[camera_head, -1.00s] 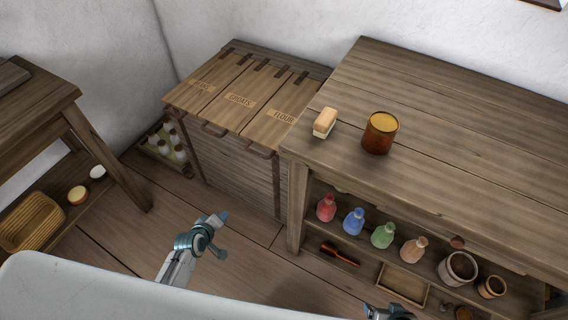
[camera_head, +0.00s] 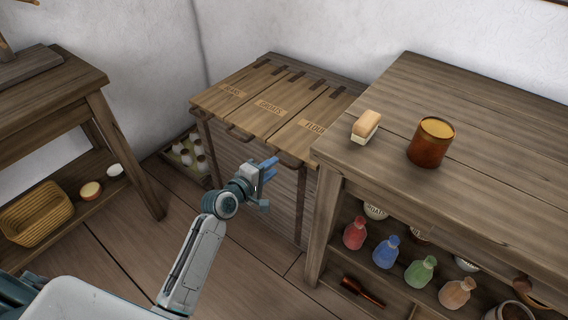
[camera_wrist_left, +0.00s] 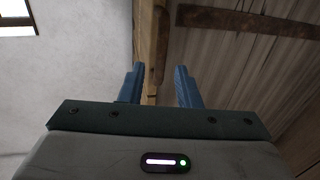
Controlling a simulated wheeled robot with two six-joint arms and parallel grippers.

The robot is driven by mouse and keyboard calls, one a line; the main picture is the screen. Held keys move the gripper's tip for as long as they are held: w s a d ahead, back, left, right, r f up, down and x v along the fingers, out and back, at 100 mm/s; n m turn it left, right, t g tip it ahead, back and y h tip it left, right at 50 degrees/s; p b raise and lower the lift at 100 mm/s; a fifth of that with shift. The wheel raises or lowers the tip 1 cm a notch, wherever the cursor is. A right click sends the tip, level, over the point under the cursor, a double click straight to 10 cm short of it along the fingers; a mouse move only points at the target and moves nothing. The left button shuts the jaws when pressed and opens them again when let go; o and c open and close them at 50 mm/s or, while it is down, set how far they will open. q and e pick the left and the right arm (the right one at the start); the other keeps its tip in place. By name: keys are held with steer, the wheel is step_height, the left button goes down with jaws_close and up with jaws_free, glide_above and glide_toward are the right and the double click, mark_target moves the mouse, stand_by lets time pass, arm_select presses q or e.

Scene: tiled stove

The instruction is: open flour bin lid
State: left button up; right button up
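The flour bin lid (camera_head: 312,120) is the rightmost of three plank lids on the wooden bin chest (camera_head: 252,180). It lies shut, with the word FLOUR on it and a wooden handle (camera_head: 284,158) at its front edge. My left gripper (camera_head: 270,167) is in front of the chest, close to that handle in the head view. In the left wrist view, its blue fingers (camera_wrist_left: 158,88) are apart, with nothing held. A wooden bar (camera_wrist_left: 158,45) shows beyond the gap between them; I cannot tell whether they touch it. My right gripper is not in view.
A workbench (camera_head: 470,150) stands right beside the chest, with a brush (camera_head: 366,127) and a brown jar (camera_head: 431,142) on top and several bottles below. A table (camera_head: 50,95) with a basket (camera_head: 35,213) on its lower shelf stands left.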

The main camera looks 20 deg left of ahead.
mark_target(281, 161)
arm_select(q)
steer(key=x, duration=0.5)
steer(key=shift+w+f+b, duration=0.1)
steer(key=shift+w+b, duration=0.1)
steer(key=shift+b, duration=0.15)
jaws_close()
